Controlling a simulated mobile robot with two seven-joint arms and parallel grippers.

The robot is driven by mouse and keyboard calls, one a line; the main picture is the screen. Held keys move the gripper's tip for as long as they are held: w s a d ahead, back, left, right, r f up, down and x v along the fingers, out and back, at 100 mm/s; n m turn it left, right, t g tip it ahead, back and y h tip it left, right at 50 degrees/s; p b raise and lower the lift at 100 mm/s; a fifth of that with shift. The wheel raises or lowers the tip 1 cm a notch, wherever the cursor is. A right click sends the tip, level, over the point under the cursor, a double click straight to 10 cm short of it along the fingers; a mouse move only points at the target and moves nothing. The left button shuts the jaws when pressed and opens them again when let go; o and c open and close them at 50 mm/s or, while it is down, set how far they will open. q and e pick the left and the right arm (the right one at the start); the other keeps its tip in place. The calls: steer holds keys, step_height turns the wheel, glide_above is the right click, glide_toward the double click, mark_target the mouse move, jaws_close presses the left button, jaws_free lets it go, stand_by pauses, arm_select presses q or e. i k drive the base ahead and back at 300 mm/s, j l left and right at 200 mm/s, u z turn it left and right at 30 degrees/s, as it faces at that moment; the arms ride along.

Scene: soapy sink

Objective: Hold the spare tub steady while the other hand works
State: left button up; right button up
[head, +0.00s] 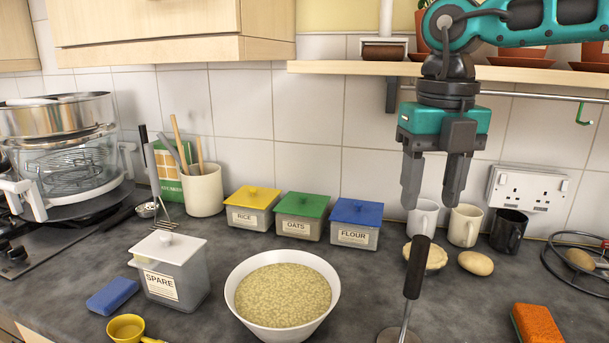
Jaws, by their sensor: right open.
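The spare tub (174,284) is a grey translucent box with a white label reading SPARE. It stands upright on the dark worktop at the left front. Its white lid (168,248) with a round knob sits on top, looking slightly askew. My right gripper (430,206) hangs fingers down at the right, open and empty. It is above the worktop in front of the mugs, well to the right of the spare tub. My left gripper does not show.
A white bowl (237,317) of grain stands right of the tub. A blue sponge (113,295) and a yellow scoop (126,328) lie close to it. Behind stand tubs for rice (247,218), oats (297,228) and flour (352,236). A dark-handled utensil (416,268) rises below my right gripper.

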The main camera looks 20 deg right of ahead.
mark_target(183, 288)
steer(key=k+j, duration=0.75)
steer(key=j, duration=0.25)
